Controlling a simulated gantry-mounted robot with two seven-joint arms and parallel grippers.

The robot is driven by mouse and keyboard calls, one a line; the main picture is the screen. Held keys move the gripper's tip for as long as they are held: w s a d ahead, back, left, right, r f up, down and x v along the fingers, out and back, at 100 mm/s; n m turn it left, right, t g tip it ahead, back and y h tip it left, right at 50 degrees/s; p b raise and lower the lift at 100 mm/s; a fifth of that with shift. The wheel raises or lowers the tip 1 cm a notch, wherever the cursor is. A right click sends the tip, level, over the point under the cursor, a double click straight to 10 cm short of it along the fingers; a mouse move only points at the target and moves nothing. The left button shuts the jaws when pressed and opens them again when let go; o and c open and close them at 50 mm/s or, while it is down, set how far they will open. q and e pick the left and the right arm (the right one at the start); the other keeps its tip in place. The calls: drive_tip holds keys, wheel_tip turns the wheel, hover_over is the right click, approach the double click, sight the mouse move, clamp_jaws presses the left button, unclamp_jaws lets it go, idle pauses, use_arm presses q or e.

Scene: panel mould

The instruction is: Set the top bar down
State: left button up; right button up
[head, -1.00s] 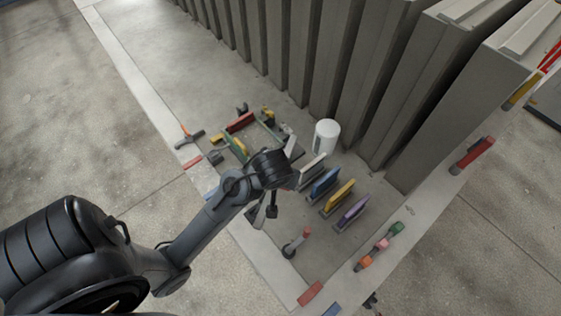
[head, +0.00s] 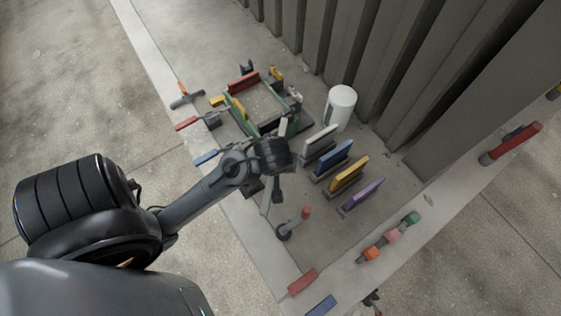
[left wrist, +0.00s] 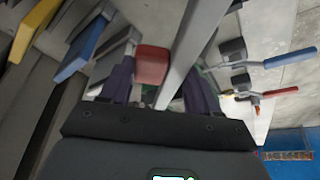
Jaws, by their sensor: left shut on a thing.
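My left gripper (head: 270,190) hangs over the floor at the near end of the green panel mould (head: 240,113), left of the row of coloured bars. It is shut, and a long pale grey bar (left wrist: 192,45) passes between its dark fingers in the left wrist view. In the head view part of this bar (head: 283,128) shows beyond my wrist, which hides its middle. A red block (left wrist: 152,65) also shows between the fingers; I cannot tell whether it belongs to the bar. Whether the bar touches the mould is hidden. My right gripper is not in view.
White, blue (head: 333,158), yellow (head: 349,174) and purple (head: 362,194) bars stand in a row to the right. A white cylinder (head: 341,105) stands behind them, before tall grey panels (head: 430,75). A red-topped tool (head: 305,213) stands in front. Small coloured pieces lie along the pale border.

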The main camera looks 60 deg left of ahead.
use_arm(q)
drive_tip(key=b, duration=0.3)
hover_over(281, 184)
drive_tip(key=d, duration=0.1)
drive_tip(key=f, duration=1.2)
drive_tip(key=shift+s+f, duration=0.15)
drive_tip(key=shift+s, duration=0.25)
drive_tip(key=shift+f+b, duration=0.6)
drive_tip(key=shift+f, duration=1.55)
drive_tip(key=shift+f, duration=0.2)
drive_tip(key=o, duration=1.5)
drive_tip(key=shift+r, duration=0.2)
